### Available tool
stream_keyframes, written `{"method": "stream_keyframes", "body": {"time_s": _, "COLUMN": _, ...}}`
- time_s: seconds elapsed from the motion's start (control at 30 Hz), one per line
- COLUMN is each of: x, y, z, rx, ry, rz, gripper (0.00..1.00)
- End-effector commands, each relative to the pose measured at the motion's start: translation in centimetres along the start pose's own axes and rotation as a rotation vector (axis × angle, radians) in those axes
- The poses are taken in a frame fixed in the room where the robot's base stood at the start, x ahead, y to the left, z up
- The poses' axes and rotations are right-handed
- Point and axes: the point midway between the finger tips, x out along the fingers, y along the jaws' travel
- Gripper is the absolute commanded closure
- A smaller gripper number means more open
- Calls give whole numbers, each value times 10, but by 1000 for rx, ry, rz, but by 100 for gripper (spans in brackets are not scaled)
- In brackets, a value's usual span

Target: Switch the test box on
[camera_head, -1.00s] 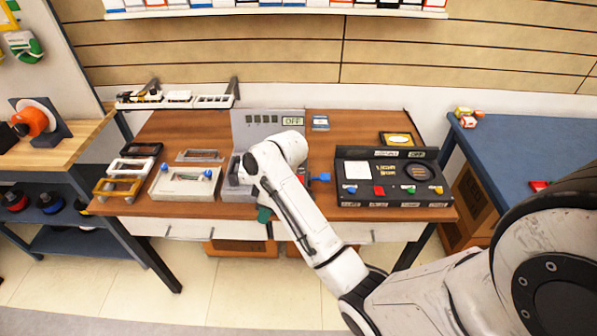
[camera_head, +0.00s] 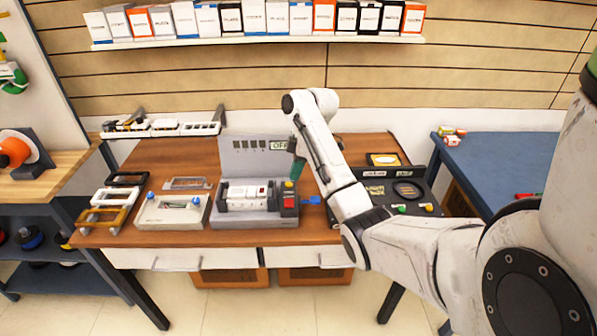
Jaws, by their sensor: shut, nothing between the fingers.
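A grey box (camera_head: 238,219) with an upright back panel (camera_head: 237,152) stands at the middle of the wooden table. Its display (camera_head: 281,145) reads OFF, partly covered by my arm. White parts (camera_head: 248,195) sit in its bed, and at its right end are a red switch (camera_head: 290,203) and a yellow knob (camera_head: 289,185). My gripper (camera_head: 295,174), dark green, is shut and empty. It points down close to the yellow knob; I cannot tell whether they touch.
A light tray with blue knobs (camera_head: 172,215) stands left of the grey box. Several frames (camera_head: 102,217) lie at the table's left edge. A blue plug (camera_head: 311,200) sticks out at the grey box's right. A blue table (camera_head: 500,165) is at right.

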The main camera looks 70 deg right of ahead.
Motion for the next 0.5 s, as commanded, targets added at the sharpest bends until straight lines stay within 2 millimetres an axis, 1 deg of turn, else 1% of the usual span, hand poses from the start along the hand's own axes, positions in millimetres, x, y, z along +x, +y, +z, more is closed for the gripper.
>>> {"method": "stream_keyframes", "body": {"time_s": 0.03, "x": 15, "y": 0, "z": 1, "rx": 0, "ry": -1, "rz": -3, "gripper": 100}}
{"method": "stream_keyframes", "body": {"time_s": 0.13, "x": 34, "y": -1, "z": 1, "rx": 0, "ry": 0, "rz": -3, "gripper": 100}}
{"method": "stream_keyframes", "body": {"time_s": 0.17, "x": 35, "y": 0, "z": 0, "rx": 1, "ry": -1, "rz": -2, "gripper": 100}}
{"method": "stream_keyframes", "body": {"time_s": 0.27, "x": 53, "y": -1, "z": 0, "rx": 2, "ry": -2, "rz": -3, "gripper": 100}}
{"method": "stream_keyframes", "body": {"time_s": 0.4, "x": 72, "y": -3, "z": 7, "rx": 3, "ry": -2, "rz": -2, "gripper": 100}}
{"method": "stream_keyframes", "body": {"time_s": 0.5, "x": 81, "y": -4, "z": 9, "rx": 2, "ry": -2, "rz": 0, "gripper": 100}}
